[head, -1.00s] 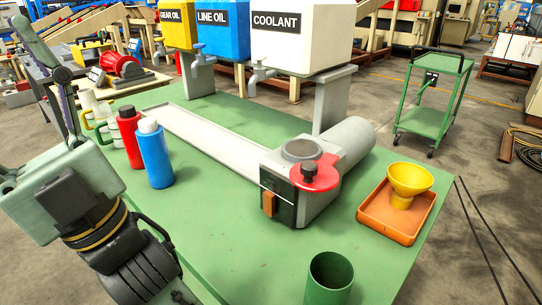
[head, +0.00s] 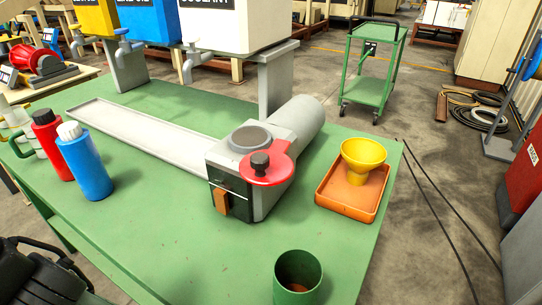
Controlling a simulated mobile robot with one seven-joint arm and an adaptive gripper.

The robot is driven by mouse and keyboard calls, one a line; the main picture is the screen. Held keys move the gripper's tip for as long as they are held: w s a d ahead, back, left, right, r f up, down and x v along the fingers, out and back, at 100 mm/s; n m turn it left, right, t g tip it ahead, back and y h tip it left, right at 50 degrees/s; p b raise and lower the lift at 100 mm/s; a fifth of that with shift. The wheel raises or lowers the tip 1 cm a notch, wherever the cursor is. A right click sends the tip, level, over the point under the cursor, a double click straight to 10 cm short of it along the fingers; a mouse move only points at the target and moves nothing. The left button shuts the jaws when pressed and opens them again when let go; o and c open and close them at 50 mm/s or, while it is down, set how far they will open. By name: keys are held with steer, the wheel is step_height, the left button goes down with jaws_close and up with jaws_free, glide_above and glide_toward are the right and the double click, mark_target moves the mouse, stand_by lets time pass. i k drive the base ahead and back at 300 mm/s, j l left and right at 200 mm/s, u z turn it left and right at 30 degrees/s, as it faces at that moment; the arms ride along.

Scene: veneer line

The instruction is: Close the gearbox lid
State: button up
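The grey gearbox (head: 243,204) stands on the green table, with a dark front plate and a small orange-brown block on it. On its top is a round grey ring (head: 249,138) with a darker grey middle. The red lid (head: 272,178), a flat disc with a black knob, sits swung aside to the front right of the ring, leaving the ring uncovered. Dark parts of my arm's end show at the bottom left corner, far from the lid. My gripper's fingertips cannot be made out, and nothing is seen held.
An orange tray (head: 323,200) with a yellow funnel (head: 363,160) lies right of the gearbox. A green open cup (head: 298,278) stands in front. Blue (head: 85,165) and red (head: 47,140) bottles stand at the left.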

mark_target(271, 152)
steer(key=k+z, duration=0.3)
steer(key=z, duration=0.2)
steer(key=k+z, duration=0.25)
steer(key=z, duration=0.2)
steer(key=k+l+z, duration=0.2)
steer(key=z, duration=0.3)
steer(key=j, duration=0.7)
